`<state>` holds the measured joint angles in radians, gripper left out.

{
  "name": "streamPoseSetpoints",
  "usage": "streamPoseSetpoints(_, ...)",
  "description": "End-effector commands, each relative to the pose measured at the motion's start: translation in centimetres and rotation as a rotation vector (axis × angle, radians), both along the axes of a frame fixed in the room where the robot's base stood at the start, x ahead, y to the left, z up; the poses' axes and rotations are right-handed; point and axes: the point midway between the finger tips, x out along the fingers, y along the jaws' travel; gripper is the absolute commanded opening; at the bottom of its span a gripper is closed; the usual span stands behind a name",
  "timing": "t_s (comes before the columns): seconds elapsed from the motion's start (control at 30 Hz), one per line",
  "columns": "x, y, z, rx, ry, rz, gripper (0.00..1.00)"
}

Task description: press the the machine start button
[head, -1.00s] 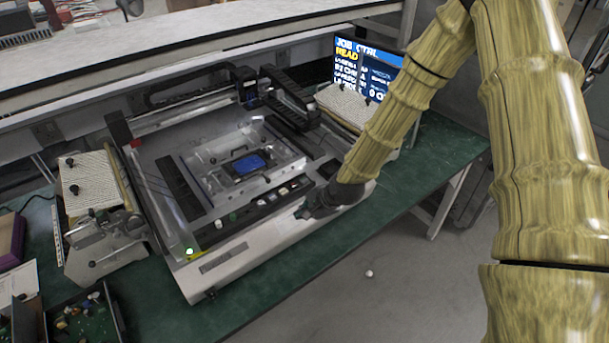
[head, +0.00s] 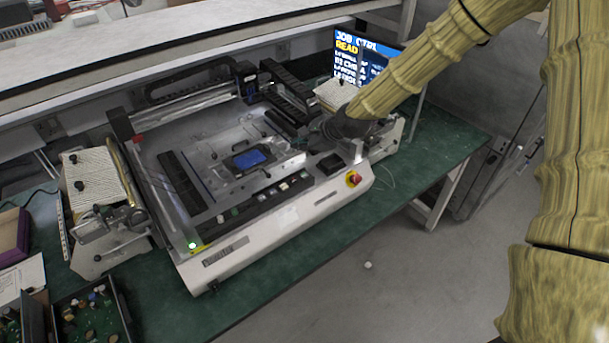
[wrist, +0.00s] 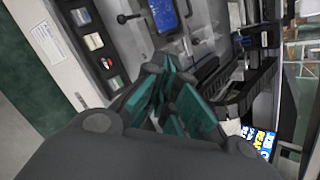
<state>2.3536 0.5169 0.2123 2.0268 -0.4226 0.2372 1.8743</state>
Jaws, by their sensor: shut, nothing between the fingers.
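The machine (head: 225,258) is a low white and grey bench unit with a dark control strip along its front. A row of small buttons (head: 283,187) sits on this strip; it also shows at the upper left of the wrist view (wrist: 94,41), with red and green ones. A lit green button or lamp (head: 192,246) is at the front left corner. I cannot read which is the start button.
A screen (head: 347,58) stands behind my arm, partly covered. Black cable chains (head: 285,95) lie close to my gripper. A clear fixture with a blue part (head: 250,159) is mid-machine. The green bench (head: 150,292) has a parts tray (head: 95,318) at left.

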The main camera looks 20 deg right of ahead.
Motion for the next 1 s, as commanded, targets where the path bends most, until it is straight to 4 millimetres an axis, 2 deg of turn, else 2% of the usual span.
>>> streamPoseSetpoints(0.27,0.0,0.0,-1.6,-0.001,0.001,0.001,0.00)
streamPoseSetpoints(0.8,0.0,0.0,-7.4,0.000,0.001,0.001,0.00)
streamPoseSetpoints(1.0,0.0,0.0,-8.6,0.000,0.000,0.000,0.00)
